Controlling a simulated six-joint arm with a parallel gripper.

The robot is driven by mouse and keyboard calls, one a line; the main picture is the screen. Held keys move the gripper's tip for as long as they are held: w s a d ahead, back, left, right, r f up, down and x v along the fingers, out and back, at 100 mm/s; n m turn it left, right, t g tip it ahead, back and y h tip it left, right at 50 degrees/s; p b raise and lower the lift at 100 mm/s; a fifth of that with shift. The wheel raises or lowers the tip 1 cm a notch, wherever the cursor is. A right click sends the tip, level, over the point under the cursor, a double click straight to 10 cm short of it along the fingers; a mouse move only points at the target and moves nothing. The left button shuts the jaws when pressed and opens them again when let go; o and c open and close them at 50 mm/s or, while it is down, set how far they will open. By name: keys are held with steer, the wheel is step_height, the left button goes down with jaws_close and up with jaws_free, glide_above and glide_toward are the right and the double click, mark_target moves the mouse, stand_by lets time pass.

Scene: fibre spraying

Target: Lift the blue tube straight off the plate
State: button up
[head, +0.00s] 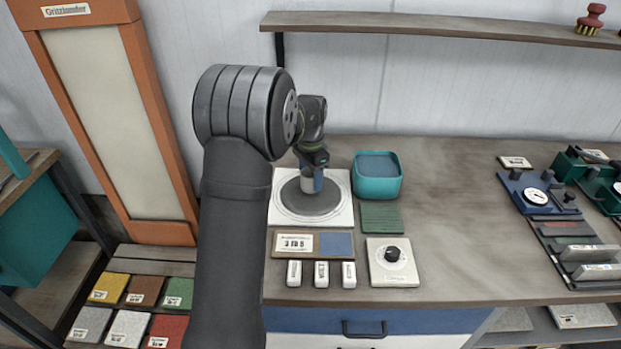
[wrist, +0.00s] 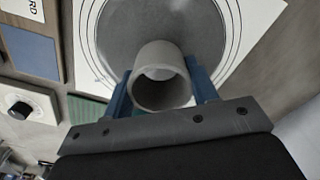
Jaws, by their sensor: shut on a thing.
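My gripper (head: 313,180) is over the round dark grey plate (head: 312,204), which sits on a white square base. Its two blue fingers are shut on a short hollow tube (wrist: 160,56), one finger on each side. The tube looks grey, not blue, in the wrist view. In the head view the tube (head: 306,184) is partly hidden by a finger. The plate also shows behind the tube in the wrist view (wrist: 204,30). The tube looks upright. I cannot tell whether its lower end touches the plate.
A teal bin (head: 377,188) stands close to the right of the plate, with a green ribbed pad (head: 381,217) before it. A dial box (head: 393,264) and a display panel (head: 294,243) lie in front. A shelf (head: 430,28) runs above. The bench's middle right is clear.

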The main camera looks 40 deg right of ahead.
step_height(320, 180, up, 7)
stand_by(2.6)
